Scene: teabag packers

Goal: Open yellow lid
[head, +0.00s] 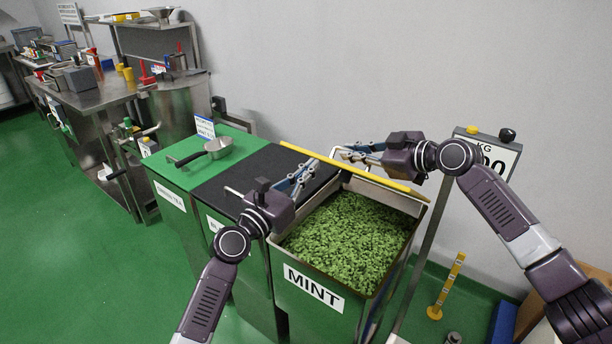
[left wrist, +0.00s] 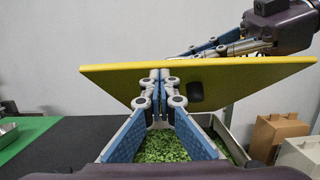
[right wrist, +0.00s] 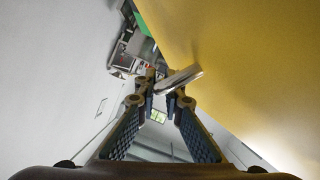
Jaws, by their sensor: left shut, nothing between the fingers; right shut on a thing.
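The yellow lid (head: 375,179) stands raised over the back of the green MINT bin (head: 318,312), which is open and full of green leaves (head: 345,240). In the left wrist view the lid (left wrist: 110,84) spans the picture, tilted. My right gripper (head: 342,151) is on the lid's far side, shut on its metal handle (right wrist: 182,79) in the right wrist view. My left gripper (head: 312,166) is shut and empty on the near side, above the bin's left rim. Its closed fingers (left wrist: 161,74) overlap the lid in the left wrist view; I cannot tell whether they touch it.
A scale display (head: 492,157) stands at right. The wall is close behind. The green floor (head: 80,270) is clear at left.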

